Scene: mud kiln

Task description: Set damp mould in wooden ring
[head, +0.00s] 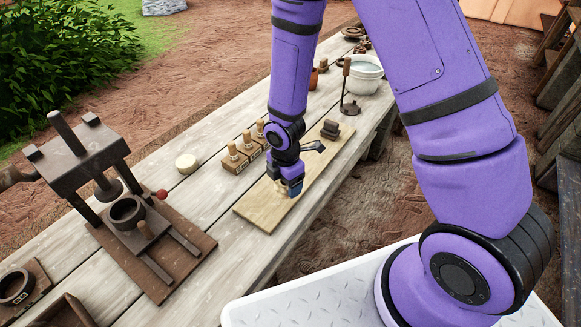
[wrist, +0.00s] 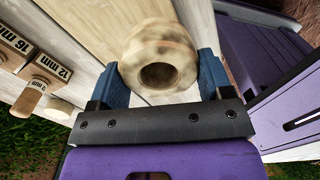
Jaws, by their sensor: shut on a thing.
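My gripper (head: 291,188) is low over a pale board on the bench. In the wrist view its blue fingers (wrist: 161,78) are shut on a mottled tan round piece with a hole, which looks like the damp mould (wrist: 150,45). In the head view my gripper hides most of that piece, and I cannot tell whether it touches the board. A dark ring (head: 127,211) sits on the press at left. Another dark ring (head: 14,287) sits on a small labelled base at the lower left edge. I cannot tell which one is the wooden ring.
The pale board (head: 256,207) also carries a dark block (head: 330,130). Pegged blocks (head: 241,152), marked 12 mm (wrist: 50,70) and 16 mm (wrist: 14,44), stand left of my gripper. A pale disc (head: 187,163) lies nearer the press (head: 80,150). A white bowl (head: 362,75) stands farther back.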

